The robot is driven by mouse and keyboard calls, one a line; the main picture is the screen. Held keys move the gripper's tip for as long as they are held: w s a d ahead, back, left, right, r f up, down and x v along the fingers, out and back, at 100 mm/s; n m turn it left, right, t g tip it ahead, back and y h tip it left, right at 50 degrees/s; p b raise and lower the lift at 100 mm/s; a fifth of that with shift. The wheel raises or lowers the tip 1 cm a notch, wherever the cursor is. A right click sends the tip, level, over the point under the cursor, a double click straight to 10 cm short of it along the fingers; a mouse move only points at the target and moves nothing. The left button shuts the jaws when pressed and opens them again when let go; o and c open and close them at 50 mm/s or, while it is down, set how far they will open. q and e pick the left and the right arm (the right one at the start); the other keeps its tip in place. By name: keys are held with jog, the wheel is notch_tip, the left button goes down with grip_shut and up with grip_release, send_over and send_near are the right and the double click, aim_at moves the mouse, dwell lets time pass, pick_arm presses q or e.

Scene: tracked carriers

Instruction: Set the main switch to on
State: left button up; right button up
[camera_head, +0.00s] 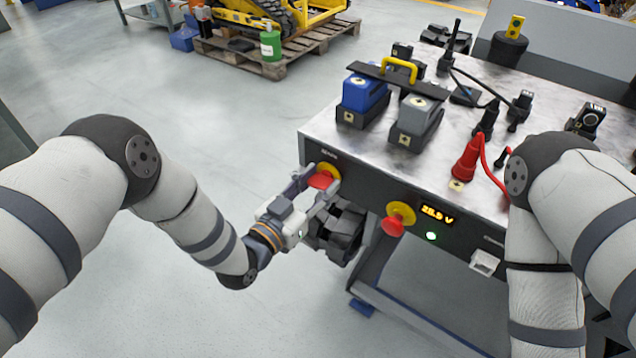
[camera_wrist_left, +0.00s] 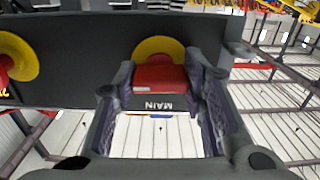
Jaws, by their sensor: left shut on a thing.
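The main switch is a red handle (camera_head: 321,181) on a round yellow plate, at the left end of the bench's dark front panel.
A second red knob (camera_head: 393,226) on a yellow disc sits right of the switch, near a lit display (camera_head: 437,214) and a green light (camera_head: 431,236). Blue (camera_head: 363,98) and grey (camera_head: 416,120) blocks stand on the bench top (camera_head: 330,128). Floor left of the bench is clear.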

dwell(0.4)
pick_arm(q)
jog(key=o, duration=1.2)
jog(key=shift+c, duration=0.2)
jog(key=shift+s+a, duration=0.1)
jog(key=v, duration=1.1)
jog(key=shift+s+a, duration=0.2)
jog(key=shift+s, duration=0.1)
